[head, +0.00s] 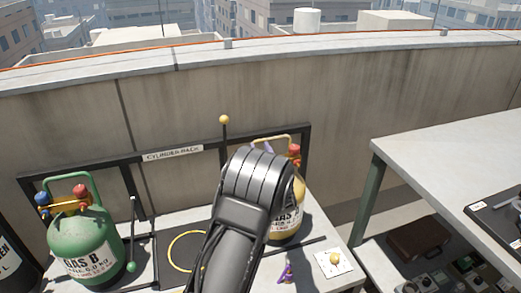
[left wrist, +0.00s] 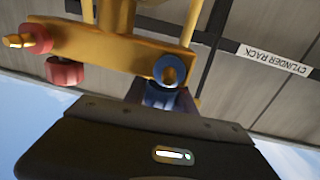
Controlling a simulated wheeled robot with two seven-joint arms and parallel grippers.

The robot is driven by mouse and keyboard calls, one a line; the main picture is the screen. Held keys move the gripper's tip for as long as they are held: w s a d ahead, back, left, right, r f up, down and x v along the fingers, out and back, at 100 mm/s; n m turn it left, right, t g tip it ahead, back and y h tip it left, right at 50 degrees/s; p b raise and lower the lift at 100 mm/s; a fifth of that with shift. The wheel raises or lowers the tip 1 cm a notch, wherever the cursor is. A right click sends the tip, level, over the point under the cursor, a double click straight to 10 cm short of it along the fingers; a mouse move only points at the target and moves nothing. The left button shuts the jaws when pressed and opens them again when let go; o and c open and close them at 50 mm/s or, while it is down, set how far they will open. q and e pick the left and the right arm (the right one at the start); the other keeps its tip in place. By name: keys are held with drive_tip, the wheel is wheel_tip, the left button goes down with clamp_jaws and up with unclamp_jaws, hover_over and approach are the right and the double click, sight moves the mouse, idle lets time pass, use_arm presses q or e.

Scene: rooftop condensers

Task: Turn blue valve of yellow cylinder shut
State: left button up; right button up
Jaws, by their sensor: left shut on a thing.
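The yellow cylinder (head: 291,222), with part of a "GAS" label showing, stands at the right of the rack, partly hidden behind my left arm. Its red valve (head: 294,150) shows at its top right. The left wrist view shows the yellow valve body (left wrist: 115,52), the red knobs (left wrist: 65,72) at its left and the blue valve (left wrist: 170,70) right above my gripper. My left gripper (left wrist: 166,97) is shut on the blue valve. In the head view my wrist hides the blue valve and the fingertips. My right gripper is in neither view.
A green gas cylinder (head: 84,243) with blue and red knobs stands at the left. The black cylinder rack (head: 222,143) runs behind, against the parapet wall (head: 290,90). A grey table (head: 450,150) stands at the right. A yellow ring (head: 174,250) lies between the cylinders.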

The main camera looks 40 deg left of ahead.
use_arm(q)
clamp_jaws()
